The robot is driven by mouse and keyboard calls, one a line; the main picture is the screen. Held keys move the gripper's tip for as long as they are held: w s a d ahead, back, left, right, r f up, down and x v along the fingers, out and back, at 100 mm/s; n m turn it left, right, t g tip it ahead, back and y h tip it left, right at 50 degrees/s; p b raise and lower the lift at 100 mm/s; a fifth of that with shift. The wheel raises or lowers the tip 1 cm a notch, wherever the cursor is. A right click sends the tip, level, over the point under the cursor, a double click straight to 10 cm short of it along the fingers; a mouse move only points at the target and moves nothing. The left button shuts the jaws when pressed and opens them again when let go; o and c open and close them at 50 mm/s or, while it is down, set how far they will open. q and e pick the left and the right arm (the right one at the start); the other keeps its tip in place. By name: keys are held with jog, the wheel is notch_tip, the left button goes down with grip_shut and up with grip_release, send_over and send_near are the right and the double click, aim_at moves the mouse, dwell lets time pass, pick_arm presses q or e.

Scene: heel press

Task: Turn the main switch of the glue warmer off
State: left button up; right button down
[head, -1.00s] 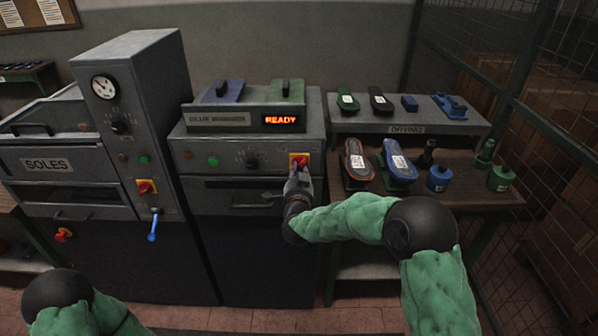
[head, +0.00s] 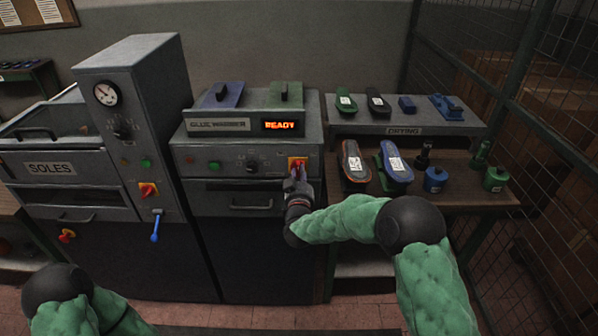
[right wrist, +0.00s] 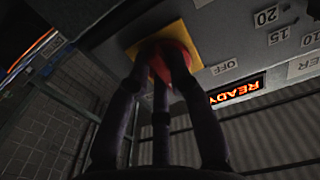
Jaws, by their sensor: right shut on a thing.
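The glue warmer (head: 220,165) is a grey cabinet with a nameplate and a lit orange READY display (head: 284,125). Its main switch (head: 298,163) is a red knob on a yellow plate at the right of its front panel. My right gripper (head: 297,174) is at this switch, and its fingers hide part of the knob. In the right wrist view the fingers are closed around the red knob (right wrist: 168,62), in front of the yellow plate (right wrist: 150,38). An OFF label (right wrist: 224,67) shows beside the plate. My left gripper is out of view; only part of my left arm shows at lower left.
Left stands the SOLES machine (head: 130,130) with its own red-yellow switch (head: 148,190) and a blue lever (head: 156,228). Right is a drying rack (head: 410,128) with shoes and bottles below. A drawer handle (head: 251,206) sits left of my right gripper.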

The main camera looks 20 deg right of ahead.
jog(key=shift+d+r+n+p, duration=0.1)
jog(key=shift+n+p, duration=0.9)
jog(key=shift+n, duration=1.15)
jog(key=shift+r+n+p, duration=0.1)
jog(key=shift+n+p, duration=0.85)
jog(key=shift+n, duration=1.2)
jog(key=shift+s, duration=0.1)
jog(key=c, duration=1.1)
grip_release()
jog(key=shift+s, duration=0.1)
jog(key=v, duration=1.1)
jog(key=shift+s, duration=0.35)
